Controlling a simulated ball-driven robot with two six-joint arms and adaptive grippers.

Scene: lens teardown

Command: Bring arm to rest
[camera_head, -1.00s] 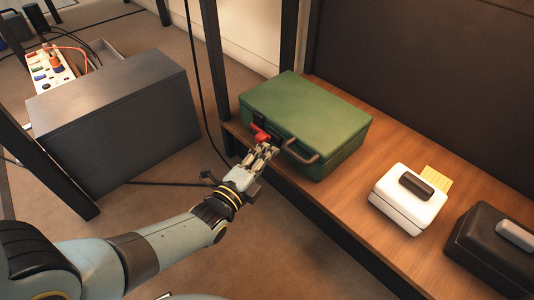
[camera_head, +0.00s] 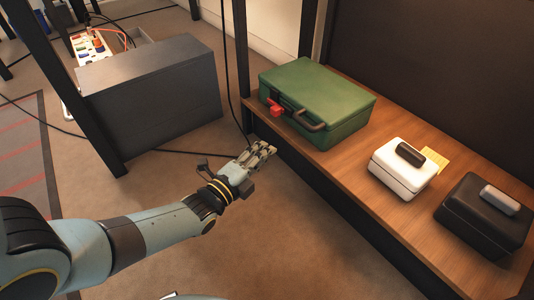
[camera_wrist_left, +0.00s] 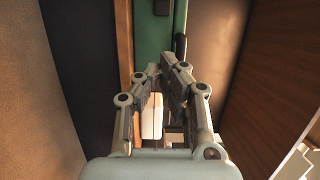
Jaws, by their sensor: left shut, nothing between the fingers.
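My left gripper (camera_head: 264,151) is shut and empty, held in the air in front of the shelf's front edge. It also shows in the left wrist view (camera_wrist_left: 165,70), with its fingertips close together. The green case (camera_head: 322,97) with a dark handle and a red latch (camera_head: 276,112) lies on the wooden shelf, beyond the gripper and apart from it. A strip of the case shows in the left wrist view (camera_wrist_left: 148,32). My right gripper is not in view.
A white box (camera_head: 402,172) and a black box (camera_head: 478,222) with handles stand on the wooden shelf (camera_head: 357,182) at right. A grey cabinet (camera_head: 150,95) stands at left. Dark posts and a hanging cable are near the arm. The floor below is open.

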